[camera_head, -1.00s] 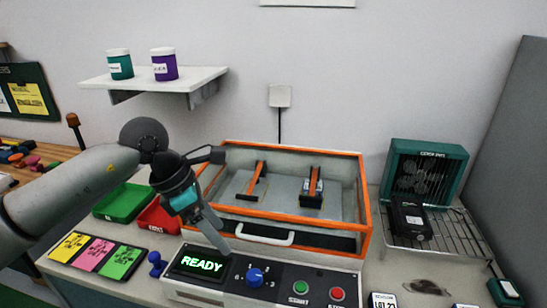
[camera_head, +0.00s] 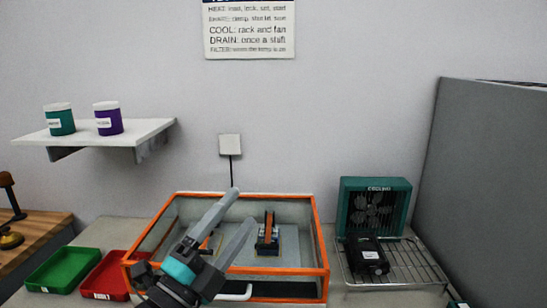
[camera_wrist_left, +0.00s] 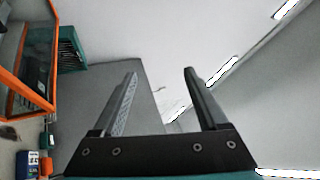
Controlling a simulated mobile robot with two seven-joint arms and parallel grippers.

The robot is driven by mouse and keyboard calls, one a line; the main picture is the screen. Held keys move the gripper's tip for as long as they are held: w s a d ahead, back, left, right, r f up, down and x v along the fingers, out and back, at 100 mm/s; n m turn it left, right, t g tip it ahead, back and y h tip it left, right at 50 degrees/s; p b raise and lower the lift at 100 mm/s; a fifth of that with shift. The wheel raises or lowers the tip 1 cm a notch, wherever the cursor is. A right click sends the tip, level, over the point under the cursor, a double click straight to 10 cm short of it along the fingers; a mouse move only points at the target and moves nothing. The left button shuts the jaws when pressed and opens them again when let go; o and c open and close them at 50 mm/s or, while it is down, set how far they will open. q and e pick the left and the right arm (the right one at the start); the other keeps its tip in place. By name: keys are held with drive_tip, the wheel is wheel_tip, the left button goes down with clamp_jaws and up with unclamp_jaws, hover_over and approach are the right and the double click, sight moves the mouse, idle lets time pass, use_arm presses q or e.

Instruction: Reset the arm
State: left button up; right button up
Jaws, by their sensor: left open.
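My left gripper (camera_head: 243,212) shows in the head view in front of the orange-framed chamber (camera_head: 322,250), its fingers pointing up and to the right. It is open, with two separate fingers and nothing between them. In the left wrist view its fingers (camera_wrist_left: 160,80) are apart and empty, against the grey panel and wall. The gripper hides part of the chamber's left side and front. A black device with an orange bar (camera_head: 268,232) is inside the chamber. My right gripper is not in view.
A teal fan unit (camera_head: 375,205) and a wire rack (camera_head: 415,262) with a black device (camera_head: 367,257) stand at right, beside a grey panel (camera_head: 480,180). Red (camera_head: 110,278) and green (camera_head: 62,270) trays lie at left. A shelf (camera_head: 95,138) holds two jars. The air above the chamber is clear.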

use_arm(q)
drive_tip(key=s+a+f+n+g+y, duration=0.25)
drive_tip(key=a+f+n+y, duration=0.3)
drive_tip(key=f+n, duration=0.3)
drive_tip(key=s+a+f+n+g+y, duration=0.25)
drive_tip(key=a+f+n+y, duration=0.25)
drive_tip(key=f+n+y, duration=0.4)
drive_tip(key=s+f+n+g+h, duration=0.35)
drive_tip(key=s+f+g, duration=0.9)
drive_tip(key=s, duration=0.65)
wheel_tip(320, 180, down, 25)
drive_tip(key=s, duration=0.2)
drive_tip(key=s+a+f+y+b, duration=0.1)
drive_tip(key=s+a+f, duration=0.1)
drive_tip(key=s+f, duration=1.2)
drive_tip(key=shift+s+a+g, duration=0.15)
drive_tip(key=shift+s+g, duration=0.2)
drive_tip(key=shift+s, duration=0.1)
